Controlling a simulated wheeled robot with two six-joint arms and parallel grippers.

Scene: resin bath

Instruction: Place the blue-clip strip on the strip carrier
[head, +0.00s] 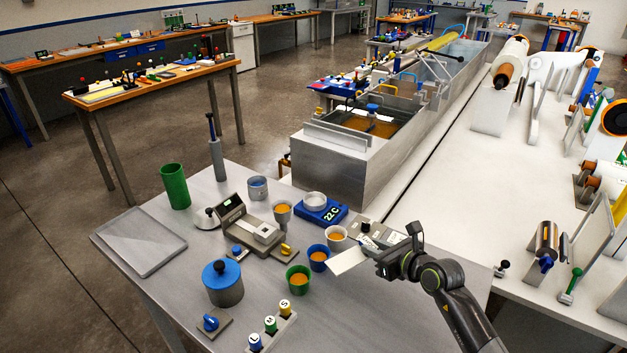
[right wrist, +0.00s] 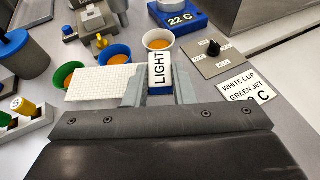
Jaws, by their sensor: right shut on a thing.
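My right gripper (head: 376,262) is over the front table on the right side in the head view. In the right wrist view its fingers (right wrist: 158,92) are shut on a clip with a white face reading "LIGHT" and blue below, which I take as the blue-clip strip's clip (right wrist: 168,88). A flat white strip (right wrist: 98,84) reaches out left from the fingers, and shows in the head view (head: 347,261) above the table beside the cups. I cannot tell which object is the strip carrier. My left gripper is not in view.
Cups of orange liquid stand near the gripper: white (head: 337,238), blue (head: 318,258) and green (head: 299,279). The front right tabletop is bare.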

